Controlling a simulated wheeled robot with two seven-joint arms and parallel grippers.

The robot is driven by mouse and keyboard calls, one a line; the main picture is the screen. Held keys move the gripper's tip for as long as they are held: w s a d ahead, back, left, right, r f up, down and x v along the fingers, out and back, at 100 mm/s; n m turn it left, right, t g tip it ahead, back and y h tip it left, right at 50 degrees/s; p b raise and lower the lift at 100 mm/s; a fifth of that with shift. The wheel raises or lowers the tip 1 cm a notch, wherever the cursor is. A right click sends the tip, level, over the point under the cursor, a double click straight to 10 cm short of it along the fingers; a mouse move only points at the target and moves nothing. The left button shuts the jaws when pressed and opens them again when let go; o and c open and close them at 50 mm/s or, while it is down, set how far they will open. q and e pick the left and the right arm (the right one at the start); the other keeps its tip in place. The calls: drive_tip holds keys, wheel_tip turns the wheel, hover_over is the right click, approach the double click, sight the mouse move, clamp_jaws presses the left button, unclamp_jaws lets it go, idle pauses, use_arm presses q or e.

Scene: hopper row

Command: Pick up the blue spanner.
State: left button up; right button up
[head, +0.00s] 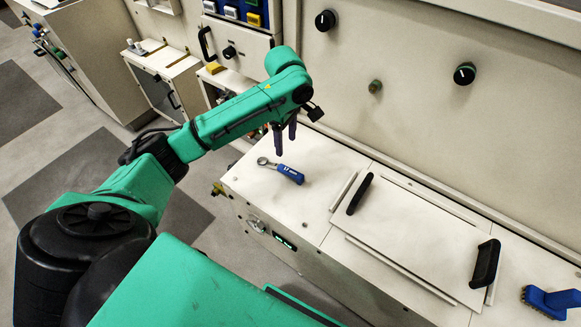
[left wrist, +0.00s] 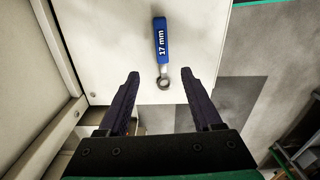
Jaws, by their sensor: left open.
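The blue spanner (head: 287,172) lies flat on the white counter (head: 250,196), its blue handle to the right and its metal ring end to the left. In the left wrist view the spanner (left wrist: 161,42) shows its blue handle marked "17 mm", with the ring end nearer my fingers and just ahead of the gap between them. My left gripper (head: 285,150) is open and empty, pointing down above the counter, close to the spanner. Its two dark fingers also show in the left wrist view (left wrist: 162,76), apart from the spanner. My right gripper is not in view.
A white lid (head: 425,238) with two black handles lies right of the spanner. A blue brush (head: 552,302) sits at the far right. A panel wall with black knobs (head: 464,74) rises behind the counter. The counter around the spanner is clear.

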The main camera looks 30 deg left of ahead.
sight(287, 169)
use_arm(q)
drive_tip(key=f, duration=0.8)
drive_tip(key=f+b, duration=0.1)
drive_tip(key=f, duration=0.3)
drive_tip(key=shift+s+d, duration=0.2)
drive_tip(key=shift+s, duration=0.1)
clamp_jaws()
